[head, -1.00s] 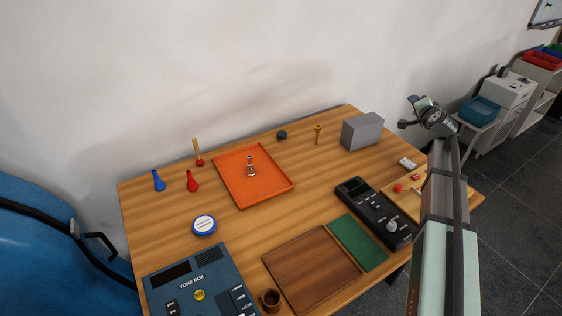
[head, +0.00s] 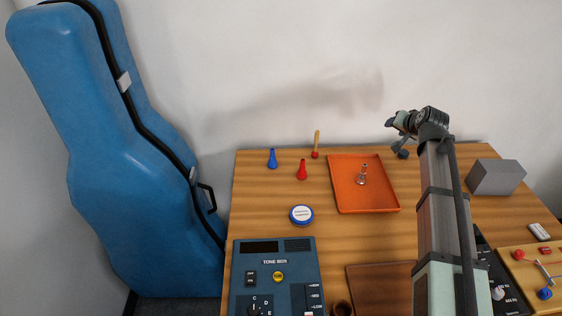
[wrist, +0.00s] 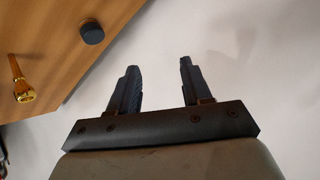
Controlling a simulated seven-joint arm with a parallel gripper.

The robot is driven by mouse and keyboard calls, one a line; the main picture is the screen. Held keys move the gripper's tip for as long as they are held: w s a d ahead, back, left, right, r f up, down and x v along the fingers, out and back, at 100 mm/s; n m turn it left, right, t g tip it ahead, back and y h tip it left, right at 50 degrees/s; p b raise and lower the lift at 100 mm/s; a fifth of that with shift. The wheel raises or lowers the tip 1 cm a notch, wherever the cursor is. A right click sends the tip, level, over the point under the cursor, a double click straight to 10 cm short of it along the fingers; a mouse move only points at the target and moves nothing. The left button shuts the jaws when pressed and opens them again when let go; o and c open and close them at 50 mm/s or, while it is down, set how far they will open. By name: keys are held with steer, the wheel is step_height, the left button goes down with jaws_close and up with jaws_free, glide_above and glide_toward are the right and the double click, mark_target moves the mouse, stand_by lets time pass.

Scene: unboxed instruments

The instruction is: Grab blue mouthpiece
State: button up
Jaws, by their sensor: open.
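The blue mouthpiece (head: 272,159) stands upright, wide end down, near the back left of the wooden table. It is not in the wrist view. My gripper (head: 390,122) is raised above the table's back edge, well to the right of the blue mouthpiece. In the wrist view my gripper (wrist: 158,65) shows two dark fingers spread apart, with nothing between them.
An orange tray (head: 346,198) holds a silver mouthpiece (head: 362,176). A blue-rimmed tin (head: 301,215) sits in front. The wrist view shows a gold mouthpiece (wrist: 21,84) and dark puck (wrist: 92,32).

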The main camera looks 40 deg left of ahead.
steer(key=s+a+f+n+g, duration=0.15)
steer(key=s+a+n, duration=0.35)
steer(key=s+a, duration=1)
steer(key=n+g+h, duration=0.2)
steer(key=n, duration=0.2)
glide_toward(273, 150)
steer(key=x, duration=1.3)
steer(key=shift+s, duration=0.15)
steer(key=shift+c, duration=0.2)
jaws_close()
